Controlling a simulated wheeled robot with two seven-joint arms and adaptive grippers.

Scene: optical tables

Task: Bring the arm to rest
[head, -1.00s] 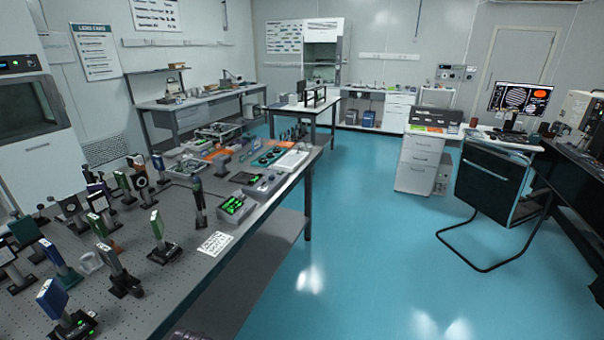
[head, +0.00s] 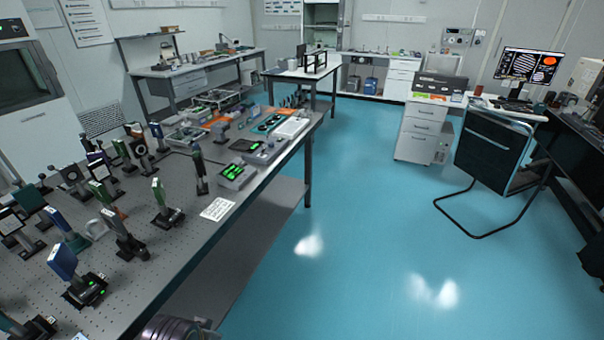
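Neither of my grippers shows in the head view. A dark, ribbed round part (head: 178,330), which looks like part of my own arm, shows at the bottom edge, by the near side of the optical table (head: 185,250). The table fills the left, with a perforated grey top.
A white card (head: 217,209) and a box with green lights (head: 236,175) lie near the table's right edge. The blue floor (head: 370,240) to the right is clear. A black chair (head: 492,150) and a white drawer cabinet (head: 421,133) stand beyond it.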

